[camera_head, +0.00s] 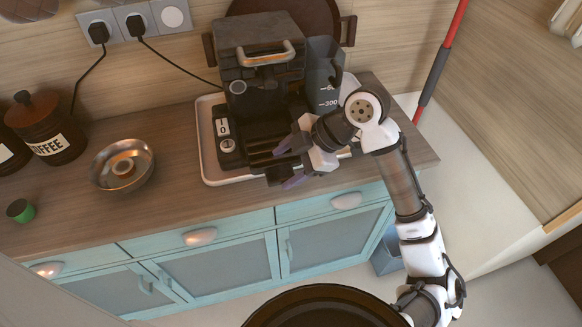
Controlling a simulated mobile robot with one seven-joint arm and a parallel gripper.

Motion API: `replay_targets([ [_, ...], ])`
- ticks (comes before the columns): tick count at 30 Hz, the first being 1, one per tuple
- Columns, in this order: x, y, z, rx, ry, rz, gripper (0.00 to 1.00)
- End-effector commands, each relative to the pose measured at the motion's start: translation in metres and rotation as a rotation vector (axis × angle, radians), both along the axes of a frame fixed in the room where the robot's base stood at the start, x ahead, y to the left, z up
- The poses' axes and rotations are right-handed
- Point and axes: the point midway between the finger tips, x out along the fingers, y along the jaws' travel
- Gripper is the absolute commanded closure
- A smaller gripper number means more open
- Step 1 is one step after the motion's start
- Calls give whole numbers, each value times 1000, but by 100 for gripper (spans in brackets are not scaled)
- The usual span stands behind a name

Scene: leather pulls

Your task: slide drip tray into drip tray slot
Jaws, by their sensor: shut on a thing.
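The black coffee machine (262,62) stands on a white tray on the wooden counter. The dark, slatted drip tray (262,158) is low at the machine's front, its near end sticking out toward the counter edge. My gripper (288,166) reaches in from the right, its purple fingers shut on the near end of the drip tray. The drip tray slot is in the shadowed base of the machine. I cannot tell how far the tray sits inside it, as dark parts merge and my gripper covers the right side.
The white tray (212,172) has a raised rim around the machine. A grey water tank (322,72) stands at the machine's right. A metal bowl (122,165), a coffee jar (47,130) and a green-and-black cup (21,211) are to the left. Counter between bowl and tray is clear.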

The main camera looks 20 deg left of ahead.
Motion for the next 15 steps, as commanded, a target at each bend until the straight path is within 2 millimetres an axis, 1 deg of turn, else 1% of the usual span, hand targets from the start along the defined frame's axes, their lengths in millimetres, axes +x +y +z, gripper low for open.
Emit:
replay_targets([
  [15,30,21,1,0,2,-1,75],
])
